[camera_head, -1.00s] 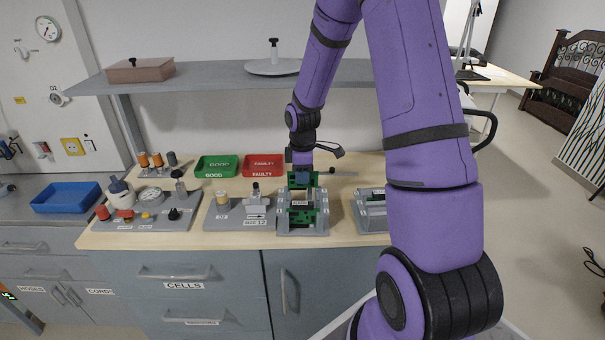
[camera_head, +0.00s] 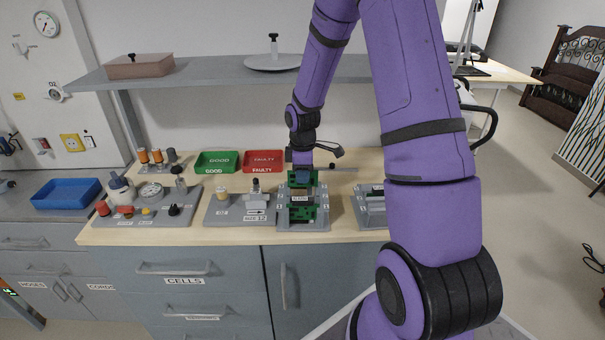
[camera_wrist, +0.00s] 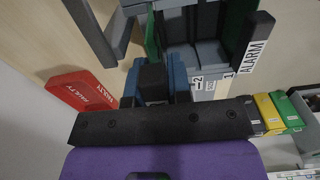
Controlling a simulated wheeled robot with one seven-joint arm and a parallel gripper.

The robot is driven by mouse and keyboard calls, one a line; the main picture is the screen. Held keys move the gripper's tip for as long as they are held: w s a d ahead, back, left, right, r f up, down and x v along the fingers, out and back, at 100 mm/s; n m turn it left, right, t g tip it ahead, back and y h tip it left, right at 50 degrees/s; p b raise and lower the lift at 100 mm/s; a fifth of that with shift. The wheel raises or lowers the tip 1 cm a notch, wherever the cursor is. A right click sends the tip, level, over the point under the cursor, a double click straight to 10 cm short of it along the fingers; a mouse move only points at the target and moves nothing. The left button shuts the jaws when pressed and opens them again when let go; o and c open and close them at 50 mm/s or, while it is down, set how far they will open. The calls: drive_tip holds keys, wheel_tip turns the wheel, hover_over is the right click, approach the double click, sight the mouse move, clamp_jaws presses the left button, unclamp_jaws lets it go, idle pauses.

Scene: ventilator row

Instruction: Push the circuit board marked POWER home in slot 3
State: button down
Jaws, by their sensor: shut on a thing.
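A grey card rack (camera_head: 326,220) stands on the bench, with green boards in it. A board labelled ALARM (camera_wrist: 258,42) stands in the rack beside the slot number 1 in the wrist view. My gripper (camera_head: 302,172) points down over the back of the rack. Its blue fingers (camera_wrist: 152,82) are shut on a green circuit board (camera_head: 320,184), upright at the rack. Only a strip of this board (camera_wrist: 151,38) shows in the wrist view. Its marking, its lower edge and how deep it sits are hidden or too small to tell.
A green GOOD tray (camera_head: 217,160) and a red FAULTY tray (camera_head: 263,160) lie behind and left of the rack. A grey fixture (camera_head: 372,208) stands close on its right, another (camera_head: 225,212) on its left. A shelf (camera_head: 220,78) hangs above the bench.

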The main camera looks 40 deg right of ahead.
sight(303, 185)
drive_tip(key=shift+f, duration=2.4)
idle(1.6)
drive_tip(key=c, duration=1)
unclamp_jaws()
drive_tip(key=shift+w+r, duration=0.1)
drive_tip(key=shift+r, duration=0.05)
drive_tip(key=shift+r, duration=3.35)
